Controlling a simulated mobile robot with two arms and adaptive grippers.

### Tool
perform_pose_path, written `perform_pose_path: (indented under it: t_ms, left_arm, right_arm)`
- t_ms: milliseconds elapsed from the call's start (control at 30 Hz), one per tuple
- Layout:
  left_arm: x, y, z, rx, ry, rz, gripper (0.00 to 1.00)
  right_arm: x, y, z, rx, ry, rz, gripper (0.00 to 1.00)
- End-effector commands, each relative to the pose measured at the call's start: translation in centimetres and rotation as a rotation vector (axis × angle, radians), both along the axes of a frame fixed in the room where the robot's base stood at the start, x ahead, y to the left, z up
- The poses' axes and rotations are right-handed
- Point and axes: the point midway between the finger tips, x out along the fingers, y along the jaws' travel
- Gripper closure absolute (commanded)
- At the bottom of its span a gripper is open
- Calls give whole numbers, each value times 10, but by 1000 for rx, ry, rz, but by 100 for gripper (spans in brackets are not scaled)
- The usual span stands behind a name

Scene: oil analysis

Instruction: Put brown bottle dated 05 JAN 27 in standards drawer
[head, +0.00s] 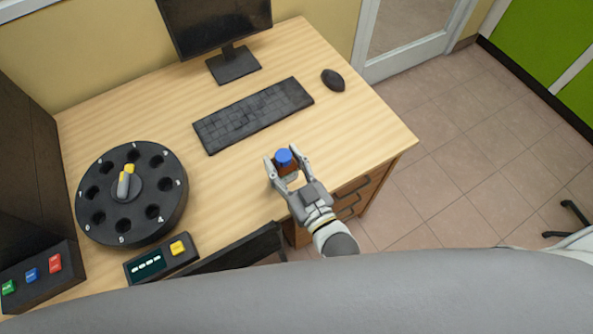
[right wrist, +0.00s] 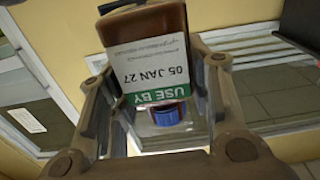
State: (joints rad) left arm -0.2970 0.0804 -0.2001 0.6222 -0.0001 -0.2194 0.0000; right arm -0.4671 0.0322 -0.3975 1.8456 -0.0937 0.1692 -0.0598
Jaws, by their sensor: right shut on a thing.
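The brown bottle (head: 284,157) with a blue cap is between the fingers of my right gripper (head: 285,164), over the front part of the desk. In the right wrist view the bottle (right wrist: 148,32) appears upside down, and its white and green label reads "USE BY 05 JAN 27". My right gripper (right wrist: 160,100) is shut on it. I cannot tell whether the bottle touches the desktop. Drawer fronts with dark handles (head: 352,187) show below the desk's right front edge. They look shut, and no standards label is readable. My left gripper is out of view.
The wooden desk (head: 345,135) holds a keyboard (head: 254,114), a mouse (head: 333,80), a monitor (head: 215,25) and a round black numbered carousel (head: 131,226). A small display box with a yellow button (head: 162,259) stands near the front edge.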

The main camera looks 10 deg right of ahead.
Motion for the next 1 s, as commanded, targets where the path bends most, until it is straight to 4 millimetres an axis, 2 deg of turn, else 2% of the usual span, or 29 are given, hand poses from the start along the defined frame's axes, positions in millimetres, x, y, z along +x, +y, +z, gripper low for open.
perform_pose_path:
  t_ms: [33, 200, 333, 633, 900, 1000]
  left_arm:
    - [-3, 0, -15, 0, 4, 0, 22]
    - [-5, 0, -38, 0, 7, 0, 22]
    - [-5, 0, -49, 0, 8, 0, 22]
    - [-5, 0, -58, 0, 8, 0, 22]
    - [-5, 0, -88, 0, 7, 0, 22]
    - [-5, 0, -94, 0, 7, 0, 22]
  right_arm:
    - [3, -2, -14, 2, -1, 2, 83]
    - [16, -14, -34, 1, -1, 1, 83]
    - [23, -20, -44, 1, -1, 1, 83]
    - [29, -26, -53, 3, 2, 1, 83]
    - [33, -29, -82, 5, 2, 1, 83]
    - [33, -29, -88, 4, 2, 1, 83]
